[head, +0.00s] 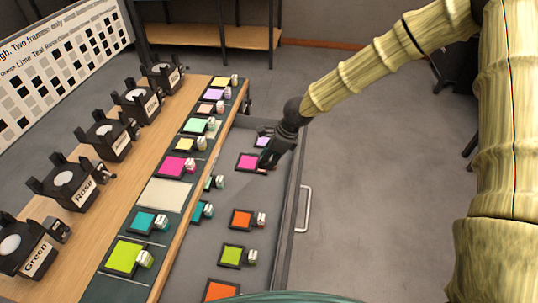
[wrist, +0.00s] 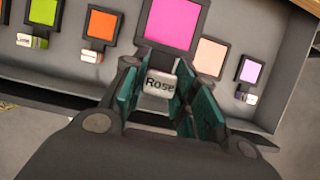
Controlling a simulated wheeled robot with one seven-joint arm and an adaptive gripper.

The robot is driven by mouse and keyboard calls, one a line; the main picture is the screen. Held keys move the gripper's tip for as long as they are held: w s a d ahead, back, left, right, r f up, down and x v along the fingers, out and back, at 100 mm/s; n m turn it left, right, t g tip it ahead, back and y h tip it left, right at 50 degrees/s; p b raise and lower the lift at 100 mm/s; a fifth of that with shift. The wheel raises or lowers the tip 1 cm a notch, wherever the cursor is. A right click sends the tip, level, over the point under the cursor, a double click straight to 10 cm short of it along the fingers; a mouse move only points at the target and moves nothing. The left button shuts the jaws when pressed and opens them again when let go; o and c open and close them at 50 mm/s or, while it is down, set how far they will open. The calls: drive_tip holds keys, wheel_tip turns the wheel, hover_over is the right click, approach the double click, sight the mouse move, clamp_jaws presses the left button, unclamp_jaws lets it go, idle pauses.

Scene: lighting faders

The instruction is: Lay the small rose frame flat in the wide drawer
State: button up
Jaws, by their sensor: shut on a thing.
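The small rose frame is a magenta square in a dark border (head: 247,161) at the far end of the open wide drawer (head: 265,197). In the wrist view the frame (wrist: 170,22) extends beyond my fingertips, with its white grip block labelled "Rose" (wrist: 160,84) between them. My gripper (head: 267,158) is shut on that block; it also shows in the wrist view (wrist: 160,88). The frame looks about level and lies over the drawer floor. I cannot tell whether it touches the floor. A larger rose frame (head: 173,165) lies on the bench.
The drawer also holds an orange frame (head: 242,219), a lime one (head: 232,254), a peach one (wrist: 209,57) and a lilac one (wrist: 251,73), close around the rose frame. Several labelled fader stands line the bench (head: 125,190). The drawer handle (head: 303,209) sticks out right.

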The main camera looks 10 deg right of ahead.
drive_tip(key=shift+f+b, duration=1.95)
drive_tip(key=shift+f, duration=4.4)
drive_tip(key=shift+a+f, duration=0.1)
drive_tip(key=shift+f, duration=1.15)
drive_tip(key=o, duration=1.1)
drive_tip(key=shift+o, duration=0.2)
drive_tip(key=w+a+r+p+v, duration=0.1)
drive_tip(key=p+v, duration=0.6)
drive_tip(key=v, duration=1.1)
drive_tip(key=shift+a+r, duration=0.2)
drive_tip(key=shift+a, duration=0.35)
drive_tip(key=shift+p, duration=0.3)
